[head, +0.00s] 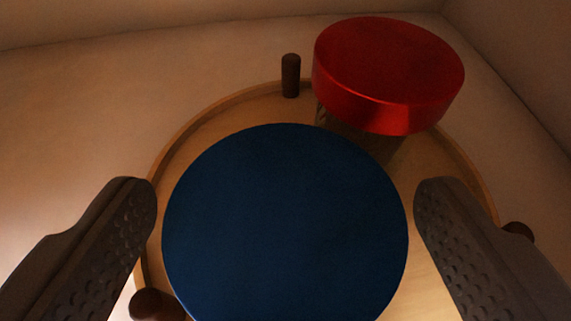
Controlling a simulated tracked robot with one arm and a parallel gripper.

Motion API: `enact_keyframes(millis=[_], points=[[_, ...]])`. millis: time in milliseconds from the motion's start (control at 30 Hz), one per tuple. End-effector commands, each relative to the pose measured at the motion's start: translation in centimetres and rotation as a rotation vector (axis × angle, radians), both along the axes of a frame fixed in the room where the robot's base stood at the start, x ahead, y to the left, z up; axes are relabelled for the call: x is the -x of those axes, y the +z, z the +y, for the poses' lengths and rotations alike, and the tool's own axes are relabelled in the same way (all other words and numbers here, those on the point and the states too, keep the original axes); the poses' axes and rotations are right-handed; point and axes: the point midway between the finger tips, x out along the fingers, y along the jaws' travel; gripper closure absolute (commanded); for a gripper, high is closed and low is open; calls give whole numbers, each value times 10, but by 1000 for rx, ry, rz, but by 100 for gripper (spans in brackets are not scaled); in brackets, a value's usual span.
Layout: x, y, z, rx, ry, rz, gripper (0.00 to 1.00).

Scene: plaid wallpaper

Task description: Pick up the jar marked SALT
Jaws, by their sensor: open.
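A jar with a round matte blue lid (285,240) fills the middle of the view, seen from above. A second jar with a shiny red lid (388,75) stands behind it to the right; a strip of its body shows under the lid. No SALT marking is visible on either, so I cannot tell which jar is salt. My gripper (285,190) is open and empty, with one finger on each side of the blue lid. A small gap shows between each fingertip and the lid. The blue-lidded jar's body is hidden beneath its lid.
Both jars stand on a round wooden tray (203,118) with a raised rim. Dark wooden pegs stick out around the rim, at the back (290,75), front left (158,304) and right (518,231). Pale surfaces surround the tray, with a corner at the upper right.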

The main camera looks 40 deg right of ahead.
Motion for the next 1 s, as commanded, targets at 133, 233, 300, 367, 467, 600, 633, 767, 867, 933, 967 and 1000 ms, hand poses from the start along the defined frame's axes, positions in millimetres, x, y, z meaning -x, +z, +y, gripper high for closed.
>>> enact_keyframes(millis=[133, 233, 300, 367, 467, 600, 633, 767, 867, 933, 967, 1000], points=[[-7, -3, -6, 1, 0, -2, 20], [-8, -3, -6, 2, 1, -3, 20], [-8, -3, -6, 2, 1, -3, 20], [-8, -3, -6, 2, 1, -3, 20], [-8, -3, -6, 2, 1, -3, 48], [-8, -3, -5, 2, 1, -3, 75], [-8, -3, -5, 1, 2, -3, 75], [-8, -3, -5, 2, 2, -2, 75], [-9, -2, -5, 3, 2, -3, 75], [-9, 0, -5, 2, 2, -4, 75], [-9, 1, -5, 2, 3, -5, 75], [-9, 4, -5, 3, 3, -5, 75]])
